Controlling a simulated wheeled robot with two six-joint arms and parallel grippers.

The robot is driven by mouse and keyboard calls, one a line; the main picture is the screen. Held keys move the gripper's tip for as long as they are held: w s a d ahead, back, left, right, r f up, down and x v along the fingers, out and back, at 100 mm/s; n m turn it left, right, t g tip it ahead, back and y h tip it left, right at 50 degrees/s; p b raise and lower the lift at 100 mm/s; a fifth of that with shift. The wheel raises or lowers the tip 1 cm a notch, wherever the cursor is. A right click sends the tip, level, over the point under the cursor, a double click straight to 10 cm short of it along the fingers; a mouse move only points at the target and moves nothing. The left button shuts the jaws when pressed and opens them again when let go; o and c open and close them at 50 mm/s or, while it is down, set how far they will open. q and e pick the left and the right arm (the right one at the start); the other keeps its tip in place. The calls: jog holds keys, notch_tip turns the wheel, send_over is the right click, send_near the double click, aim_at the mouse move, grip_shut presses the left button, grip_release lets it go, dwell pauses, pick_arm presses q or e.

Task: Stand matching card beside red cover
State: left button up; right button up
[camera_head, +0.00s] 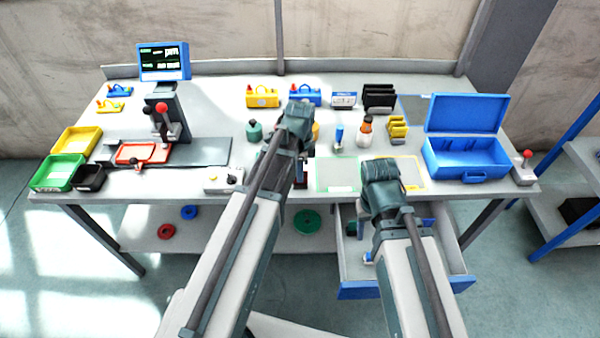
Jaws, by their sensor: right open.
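A white card with a blue top strip (344,99) stands at the back of the table, right of a blue hoist-like part; its print is too small to read. No part is clearly recognisable as a red cover. A flat red-rimmed piece (143,153) lies on the dark plate at left, and a dark red patch shows beneath my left wrist. My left gripper (301,165) is over the table's middle, its fingers mostly hidden by my arm. My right gripper (369,235) is open near the table's front edge, above the pulled-out drawer; its fingertips are largely hidden.
An open blue case (464,158) stands at right, beside a joystick box (523,168). Yellow (76,141) and green (55,173) bins are at left. Bottles (366,133) stand mid-table. The open drawer (405,285) juts forward. A green-outlined mat area (336,175) looks mostly clear.

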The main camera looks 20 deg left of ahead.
pick_arm(q)
jog(key=o, duration=0.3)
jog(key=shift+r, duration=0.15)
notch_tip(320, 180, up, 12)
jog(key=p, duration=1.2)
jog(key=s+d+n, duration=0.3)
jog(key=s, duration=0.1)
jog(key=s+d+n, duration=0.4)
jog(key=s, duration=0.1)
jog(key=s+d+n+y, duration=0.1)
jog(key=s+d+n, duration=0.2)
jog(key=s+n, duration=0.1)
jog(key=shift+s+d+r, duration=0.1)
jog(key=shift+s+d, duration=0.15)
jog(key=shift+s, duration=0.4)
